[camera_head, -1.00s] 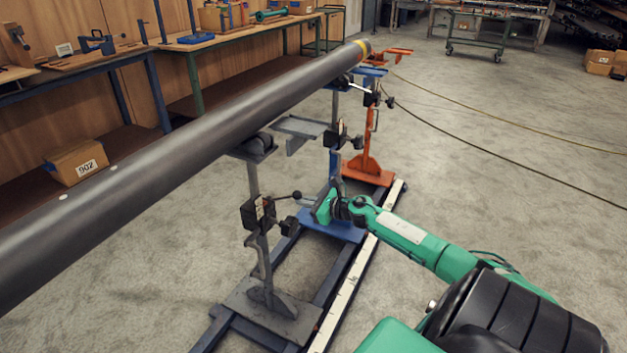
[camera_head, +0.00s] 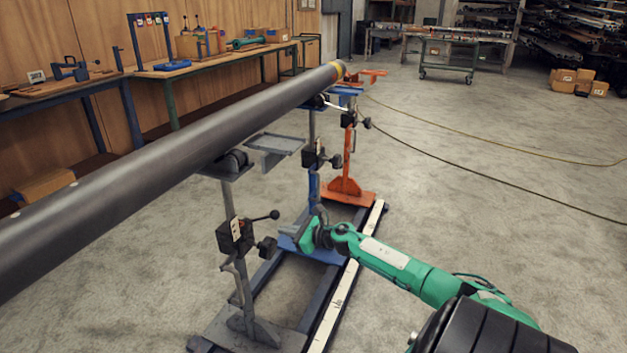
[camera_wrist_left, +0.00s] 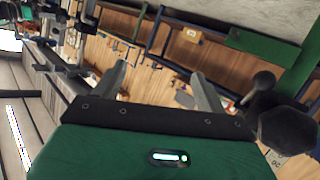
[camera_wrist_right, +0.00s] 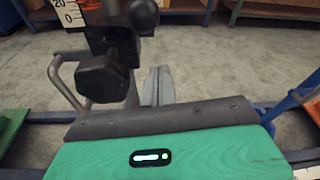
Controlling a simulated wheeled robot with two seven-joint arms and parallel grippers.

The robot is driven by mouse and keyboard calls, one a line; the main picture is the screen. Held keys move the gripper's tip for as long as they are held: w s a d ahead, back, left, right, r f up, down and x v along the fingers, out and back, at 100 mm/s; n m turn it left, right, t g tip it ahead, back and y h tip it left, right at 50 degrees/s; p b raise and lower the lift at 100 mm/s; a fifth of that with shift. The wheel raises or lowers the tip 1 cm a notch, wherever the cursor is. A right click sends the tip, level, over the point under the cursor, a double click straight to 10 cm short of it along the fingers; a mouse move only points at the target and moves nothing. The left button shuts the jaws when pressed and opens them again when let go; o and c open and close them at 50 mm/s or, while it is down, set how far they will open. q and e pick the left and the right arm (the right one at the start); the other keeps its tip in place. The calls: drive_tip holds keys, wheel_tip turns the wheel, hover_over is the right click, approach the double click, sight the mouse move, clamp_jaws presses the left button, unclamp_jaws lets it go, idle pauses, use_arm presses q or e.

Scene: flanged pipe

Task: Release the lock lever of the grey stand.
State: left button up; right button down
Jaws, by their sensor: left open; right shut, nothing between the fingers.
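The grey stand (camera_head: 228,203) holds up the near part of the dark pipe (camera_head: 150,150). Its black clamp box (camera_head: 235,237) carries the lock lever, whose black ball (camera_head: 275,214) points right and slightly up. A black knob (camera_head: 267,249) sits below it. My right gripper (camera_head: 298,231) is shut and empty, just right of the lever and knob. In the right wrist view, its fingers (camera_wrist_right: 158,85) are together beside the knob (camera_wrist_right: 103,78), below the ball (camera_wrist_right: 142,15). My left gripper (camera_wrist_left: 160,85) is open and empty in its own wrist view, outside the head view.
A blue stand (camera_head: 313,190) and an orange stand (camera_head: 346,165) follow behind on the same rails. In the left wrist view a black ball (camera_wrist_left: 263,82) and knob (camera_wrist_left: 290,130) are close at the right. Open floor (camera_head: 480,200) lies to the right.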

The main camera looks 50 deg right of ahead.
use_arm(q)
drive_tip(key=shift+a+f+g+y+p, duration=0.2)
drive_tip(key=shift+a+g+y+p, duration=0.35)
drive_tip(key=shift+a+g, duration=0.35)
use_arm(e)
drive_tip(key=r+v, duration=0.1)
drive_tip(key=v, duration=0.8)
drive_tip(key=shift+a, duration=0.1)
use_arm(q)
drive_tip(key=shift+a, duration=0.1)
